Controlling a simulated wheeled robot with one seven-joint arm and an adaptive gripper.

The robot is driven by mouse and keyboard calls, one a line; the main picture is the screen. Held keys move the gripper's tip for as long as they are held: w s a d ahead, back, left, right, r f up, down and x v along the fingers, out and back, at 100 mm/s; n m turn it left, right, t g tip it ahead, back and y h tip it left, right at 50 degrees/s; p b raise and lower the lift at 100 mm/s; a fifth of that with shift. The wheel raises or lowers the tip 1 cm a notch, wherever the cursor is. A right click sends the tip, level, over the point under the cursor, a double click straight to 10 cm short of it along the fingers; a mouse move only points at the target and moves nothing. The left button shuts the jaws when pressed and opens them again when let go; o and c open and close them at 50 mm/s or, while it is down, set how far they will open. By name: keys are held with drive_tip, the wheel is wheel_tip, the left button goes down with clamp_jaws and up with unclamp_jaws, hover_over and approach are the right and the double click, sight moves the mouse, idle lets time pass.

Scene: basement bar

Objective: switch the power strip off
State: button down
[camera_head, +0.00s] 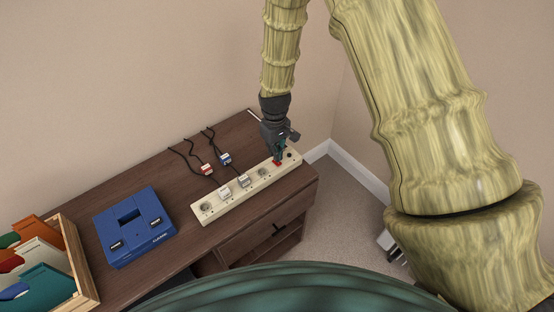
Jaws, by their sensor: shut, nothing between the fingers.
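The power strip (223,208) is a long cream bar lying along the front right part of the dark wooden cabinet top. Two plugs, one white (225,192) and one grey (243,181), sit at sockets near its middle. A small red switch (278,163) shows near its right end. My gripper (279,154) is shut and empty, pointing down at the switch. Its tips are at or just above the switch; I cannot tell whether they touch. The gripper partly hides the strip's right end and the switch, so the switch's tilt is unclear.
A red-and-white plug (206,169) and a blue-and-white plug (225,159) lie behind the strip with black cords. A blue device (133,227) and a wooden box (78,262) of coloured folders stand to the left. A wall is behind the cabinet (180,247).

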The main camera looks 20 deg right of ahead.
drive_tip(key=shift+r+p, duration=1.65)
drive_tip(key=shift+r, duration=0.9)
